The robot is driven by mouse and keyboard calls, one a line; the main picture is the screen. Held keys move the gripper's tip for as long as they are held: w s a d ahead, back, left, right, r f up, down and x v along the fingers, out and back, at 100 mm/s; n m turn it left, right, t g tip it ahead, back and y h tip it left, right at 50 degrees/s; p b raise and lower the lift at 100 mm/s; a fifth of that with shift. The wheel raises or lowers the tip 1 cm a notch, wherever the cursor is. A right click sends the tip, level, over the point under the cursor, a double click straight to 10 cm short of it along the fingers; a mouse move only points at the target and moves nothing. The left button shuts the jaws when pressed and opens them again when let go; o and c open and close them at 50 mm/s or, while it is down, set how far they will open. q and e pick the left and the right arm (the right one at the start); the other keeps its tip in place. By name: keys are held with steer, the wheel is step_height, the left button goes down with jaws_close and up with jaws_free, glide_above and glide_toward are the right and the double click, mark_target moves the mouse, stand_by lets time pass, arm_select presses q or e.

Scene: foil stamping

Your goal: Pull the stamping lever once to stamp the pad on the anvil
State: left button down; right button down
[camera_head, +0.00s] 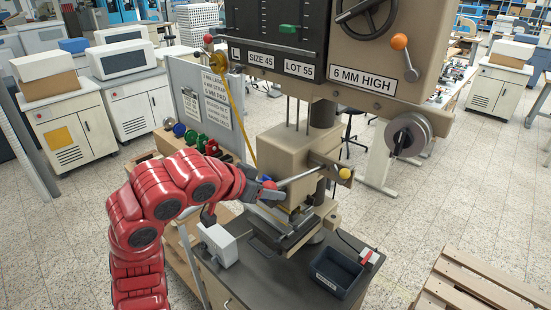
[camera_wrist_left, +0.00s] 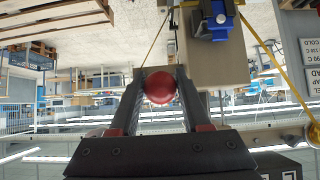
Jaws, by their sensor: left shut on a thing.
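The stamping press (camera_head: 284,150) stands on a dark bench. Its stamping lever (camera_head: 300,177) is a thin metal rod on the press's side, running left to my left gripper (camera_head: 268,190). In the left wrist view my left gripper (camera_wrist_left: 160,98) has its two fingers shut around the lever's red ball knob (camera_wrist_left: 160,87). The anvil area (camera_head: 288,232) lies below the press head; I cannot make out the pad, which the press and my gripper partly hide. My right gripper is not in view.
A dark labelled bin (camera_head: 337,272) sits on the bench at the right front, and a white box (camera_head: 218,244) at the left. A grey sign panel (camera_head: 207,105) stands behind my left arm. A wooden pallet (camera_head: 485,285) lies at the lower right.

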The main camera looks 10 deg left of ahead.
arm_select(q)
steer(key=shift+f, duration=0.1)
steer(key=f, duration=0.2)
steer(key=f+b, duration=0.1)
steer(key=shift+s+a, duration=0.15)
steer(key=shift+s, duration=0.1)
step_height(320, 180, down, 3)
steer(key=shift+b, duration=0.8)
steer(key=shift+w+f+b, duration=0.1)
steer(key=shift+f+b, duration=0.85)
steer(key=shift+f, duration=0.5)
